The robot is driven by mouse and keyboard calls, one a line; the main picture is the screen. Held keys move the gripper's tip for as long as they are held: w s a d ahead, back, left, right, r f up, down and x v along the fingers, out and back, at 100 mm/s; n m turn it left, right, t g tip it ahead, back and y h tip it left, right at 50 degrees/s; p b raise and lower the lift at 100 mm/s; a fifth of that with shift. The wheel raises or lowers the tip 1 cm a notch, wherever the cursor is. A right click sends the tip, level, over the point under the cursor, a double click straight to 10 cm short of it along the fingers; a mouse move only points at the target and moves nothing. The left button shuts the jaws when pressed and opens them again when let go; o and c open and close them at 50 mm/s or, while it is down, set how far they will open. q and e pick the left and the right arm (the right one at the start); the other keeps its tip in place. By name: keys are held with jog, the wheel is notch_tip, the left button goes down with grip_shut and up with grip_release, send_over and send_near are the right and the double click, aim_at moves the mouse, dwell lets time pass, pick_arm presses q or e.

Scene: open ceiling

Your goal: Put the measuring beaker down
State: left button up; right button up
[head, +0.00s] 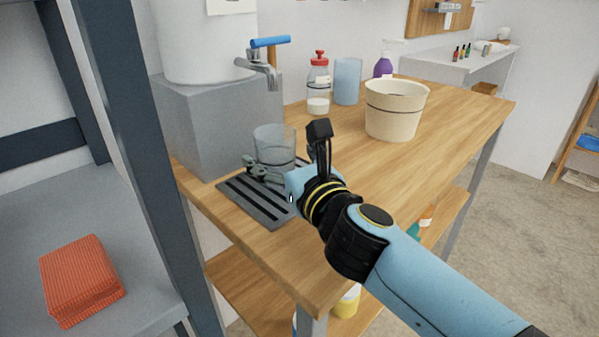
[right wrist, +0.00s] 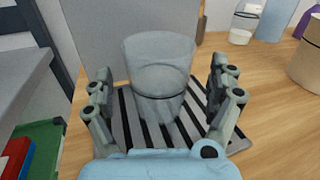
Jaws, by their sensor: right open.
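The measuring beaker (head: 274,146) is clear and stands upright on the dark slatted drip tray (head: 252,204), below the tap (head: 262,62). In the right wrist view the beaker (right wrist: 158,75) stands between the two fingers, with gaps at both sides. My right gripper (head: 278,168) is open around the beaker in the head view; it also shows in the right wrist view (right wrist: 160,98). Part of the beaker's lower side is hidden by the gripper in the head view. My left gripper is not in view.
A grey block (head: 215,125) carrying a white container (head: 200,40) stands behind the tray. A cream bucket (head: 394,110), a red-capped bottle (head: 318,85) and a blue tumbler (head: 347,80) stand farther back.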

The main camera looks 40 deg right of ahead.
jog(key=b+v, duration=0.2)
jog(key=v, duration=0.6)
jog(key=shift+s+f, duration=0.15)
jog(key=shift+s, duration=0.1)
jog(key=shift+s+a, duration=0.1)
jog(key=shift+s, duration=0.3)
